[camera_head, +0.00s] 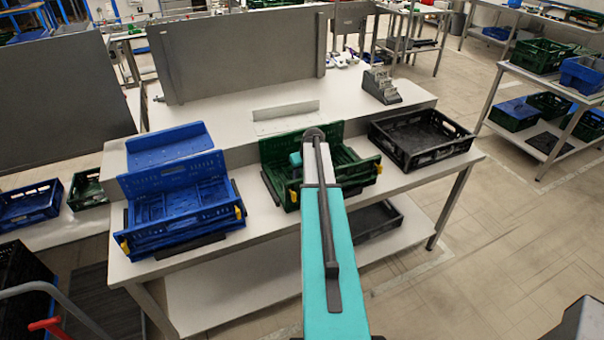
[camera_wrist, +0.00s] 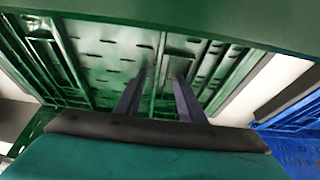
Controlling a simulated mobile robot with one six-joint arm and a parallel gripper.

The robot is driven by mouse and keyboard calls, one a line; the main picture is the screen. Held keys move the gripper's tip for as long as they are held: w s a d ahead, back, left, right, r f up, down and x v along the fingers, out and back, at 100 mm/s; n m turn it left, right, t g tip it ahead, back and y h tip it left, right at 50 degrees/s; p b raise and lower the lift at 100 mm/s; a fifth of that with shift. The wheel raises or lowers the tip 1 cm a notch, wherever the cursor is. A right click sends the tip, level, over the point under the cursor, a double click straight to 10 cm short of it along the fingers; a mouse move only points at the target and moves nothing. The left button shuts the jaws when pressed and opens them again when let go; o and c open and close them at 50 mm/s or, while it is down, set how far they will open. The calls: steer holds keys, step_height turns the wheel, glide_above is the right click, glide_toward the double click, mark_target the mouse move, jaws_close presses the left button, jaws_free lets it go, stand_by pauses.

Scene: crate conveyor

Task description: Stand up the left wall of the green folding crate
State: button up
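The green folding crate (camera_head: 367,176) stands on the white table in the middle of the head view. In the wrist view, a slotted green panel (camera_wrist: 100,62) fills the middle, and a green wall edge (camera_wrist: 230,20) crosses the top. My gripper (camera_wrist: 165,75) has two dark fingers set apart, pointing at this panel, with nothing seen between them. I cannot tell whether the fingertips touch it. The left wall is not clearly seen.
A blue folding crate (camera_head: 124,240) stands to the left, with a blue panel behind it. A black crate (camera_head: 462,146) stands close on the right. A grey stepped block (camera_head: 380,88) and a tall grey panel (camera_head: 235,58) are behind.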

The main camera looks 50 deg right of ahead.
jaws_close()
steer(key=shift+s+d+r, duration=0.1)
steer(key=shift+s+d, duration=0.05)
steer(key=shift+d, duration=0.05)
